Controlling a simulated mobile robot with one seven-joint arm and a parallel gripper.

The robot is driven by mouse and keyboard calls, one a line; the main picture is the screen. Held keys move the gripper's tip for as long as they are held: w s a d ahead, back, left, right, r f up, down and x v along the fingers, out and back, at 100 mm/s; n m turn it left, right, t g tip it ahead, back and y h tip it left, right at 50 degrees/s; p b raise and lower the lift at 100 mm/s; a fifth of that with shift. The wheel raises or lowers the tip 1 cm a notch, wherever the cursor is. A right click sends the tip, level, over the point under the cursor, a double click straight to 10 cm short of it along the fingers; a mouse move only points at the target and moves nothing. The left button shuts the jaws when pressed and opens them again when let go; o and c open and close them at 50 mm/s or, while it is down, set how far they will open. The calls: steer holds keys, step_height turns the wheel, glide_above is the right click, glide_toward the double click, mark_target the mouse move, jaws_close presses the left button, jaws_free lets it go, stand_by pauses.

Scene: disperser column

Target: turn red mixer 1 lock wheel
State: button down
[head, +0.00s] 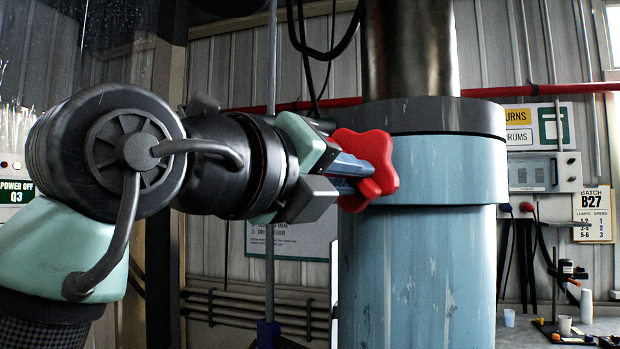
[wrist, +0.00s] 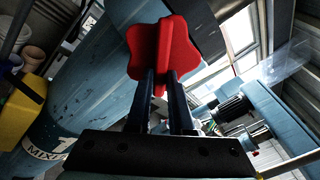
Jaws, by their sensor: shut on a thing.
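The red mixer 1 lock wheel (head: 386,172) is a lobed knob on the side of the pale blue column (head: 420,265). In the wrist view the red wheel (wrist: 182,52) is at the top centre, with a raised bar across its middle. My gripper (head: 362,172) reaches it from the left. In the wrist view my gripper (wrist: 160,76) has its two dark fingers close together, shut on the raised bar. The fingers hide part of the wheel in the head view.
A dark band (head: 435,115) circles the column above the wheel, with a metal shaft (head: 408,50) above it. A red pipe (head: 540,90) runs along the back wall. A yellow container (wrist: 25,110) shows at left in the wrist view.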

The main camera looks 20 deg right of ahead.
steer(key=shift+w+f+m, duration=0.15)
steer(key=shift+f+m, duration=0.1)
steer(key=shift+m, duration=1.05)
steer(key=shift+a, duration=0.1)
steer(key=c, duration=0.8)
jaws_free()
steer(key=b+v, duration=0.4)
steer(key=v, duration=0.9)
